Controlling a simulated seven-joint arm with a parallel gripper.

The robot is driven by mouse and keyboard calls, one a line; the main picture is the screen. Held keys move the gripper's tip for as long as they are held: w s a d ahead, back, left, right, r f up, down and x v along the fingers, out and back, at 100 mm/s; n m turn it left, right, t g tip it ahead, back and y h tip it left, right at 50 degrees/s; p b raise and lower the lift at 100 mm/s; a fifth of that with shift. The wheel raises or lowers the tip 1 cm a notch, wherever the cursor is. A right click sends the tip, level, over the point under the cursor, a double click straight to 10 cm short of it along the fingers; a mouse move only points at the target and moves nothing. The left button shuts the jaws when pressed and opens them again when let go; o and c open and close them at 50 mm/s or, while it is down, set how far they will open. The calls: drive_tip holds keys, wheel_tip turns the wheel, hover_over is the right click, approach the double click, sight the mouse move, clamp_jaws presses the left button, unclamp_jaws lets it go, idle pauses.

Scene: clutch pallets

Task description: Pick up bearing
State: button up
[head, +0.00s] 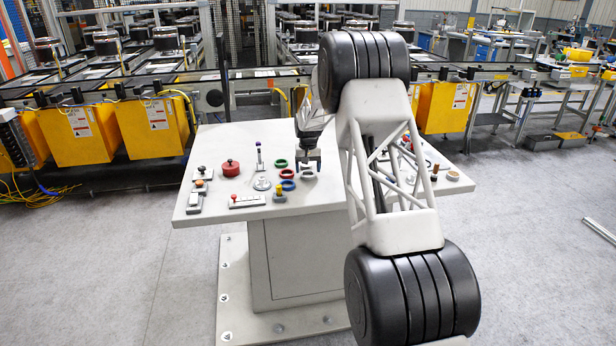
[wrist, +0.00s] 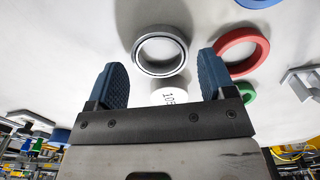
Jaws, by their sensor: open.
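The bearing, a grey metal ring with a dark inner groove, lies flat on the pale table. In the wrist view the bearing (wrist: 160,50) is just beyond and between the fingertips. In the head view the bearing (head: 308,174) shows directly below my gripper (head: 308,162), partly hidden by it. My gripper in the wrist view (wrist: 162,72) has its two blue fingers spread wide, one to each side of the near part of the ring. Nothing is held. I cannot tell the exact height of the fingertips above the table.
A red ring (wrist: 238,50) lies close beside the right finger, with a green ring (wrist: 246,92) and blue ring (wrist: 258,3) near it. A white piece (wrist: 170,93) with printed digits shows between the fingers. A red round part (head: 230,169) and several small fixtures stand farther left on the table (head: 225,215).

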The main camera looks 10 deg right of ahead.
drive_tip(key=shift+f, duration=0.95)
drive_tip(key=c, duration=0.7)
drive_tip(key=shift+r, duration=0.15)
drive_tip(key=shift+r, duration=1.75)
drive_tip(key=s, duration=1)
drive_tip(key=s+r, duration=0.1)
drive_tip(key=s, duration=0.5)
drive_tip(key=shift+a+r, duration=0.1)
drive_tip(key=shift+a, duration=0.15)
